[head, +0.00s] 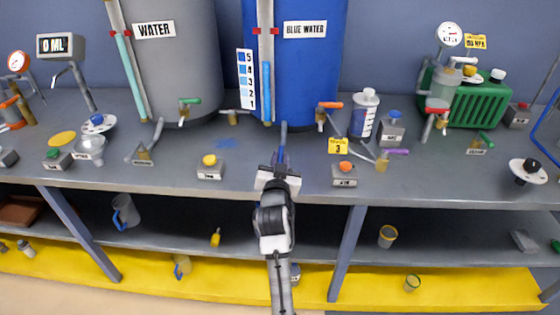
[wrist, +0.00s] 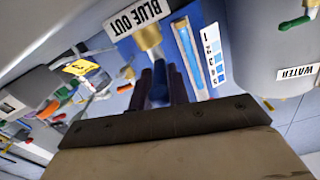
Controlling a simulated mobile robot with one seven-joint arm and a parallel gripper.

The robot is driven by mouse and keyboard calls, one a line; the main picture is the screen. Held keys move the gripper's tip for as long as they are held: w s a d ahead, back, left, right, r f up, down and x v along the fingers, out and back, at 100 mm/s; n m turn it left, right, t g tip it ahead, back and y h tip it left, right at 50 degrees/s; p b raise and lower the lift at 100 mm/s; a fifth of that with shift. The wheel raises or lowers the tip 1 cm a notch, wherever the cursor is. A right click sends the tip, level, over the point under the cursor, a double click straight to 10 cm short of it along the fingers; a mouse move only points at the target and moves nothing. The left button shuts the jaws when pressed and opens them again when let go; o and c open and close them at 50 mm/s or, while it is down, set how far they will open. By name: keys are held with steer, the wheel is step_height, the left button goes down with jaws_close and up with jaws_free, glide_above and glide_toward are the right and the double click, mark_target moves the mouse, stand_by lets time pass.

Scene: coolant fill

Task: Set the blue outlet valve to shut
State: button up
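The blue outlet valve shows in the wrist view as a brass body (wrist: 149,38) beside a BLUE OUT label (wrist: 138,17). Its blue handle (wrist: 158,92) lies between the two dark fingers of my gripper (wrist: 162,85), which stand close on both sides of it. My gripper (head: 281,163) is in the middle of the head view, at the front of the bench below the blue water tank (head: 318,70). It appears shut on the handle, whose blue-grey end (head: 283,134) shows just above the fingers. The brass body is not clear in the head view.
An orange-handled tap (head: 329,106) and a yellow 3 tag (head: 339,146) are to the right. A yellow-knobbed box (head: 210,168) and an orange-knobbed box (head: 344,175) flank my gripper on the bench (head: 120,181). The grey water tank (head: 173,70) stands left.

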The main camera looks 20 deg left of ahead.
jaws_close()
steer(key=shift+a, duration=0.15)
steer(key=shift+a+f+m+h+b, duration=0.1)
steer(key=shift+m+h+b, duration=0.2)
steer(key=shift+b, duration=0.2)
steer(key=m+h+b, duration=0.1)
steer(key=b, duration=0.1)
steer(key=a+m+h+b, duration=0.1)
steer(key=h+b, duration=0.1)
steer(key=m+h+b, duration=0.1)
steer(key=h, duration=0.1)
steer(key=shift+s+a+f+t+b, duration=0.15)
steer(key=shift+a+t+b, duration=0.15)
steer(key=shift+b, duration=0.1)
steer(key=m+h+b, duration=0.2)
steer(key=h+b, duration=0.1)
steer(key=shift+a+r, duration=0.2)
steer(key=shift+a, duration=0.2)
steer(key=shift+m+h, duration=0.3)
steer(key=shift+h, duration=0.1)
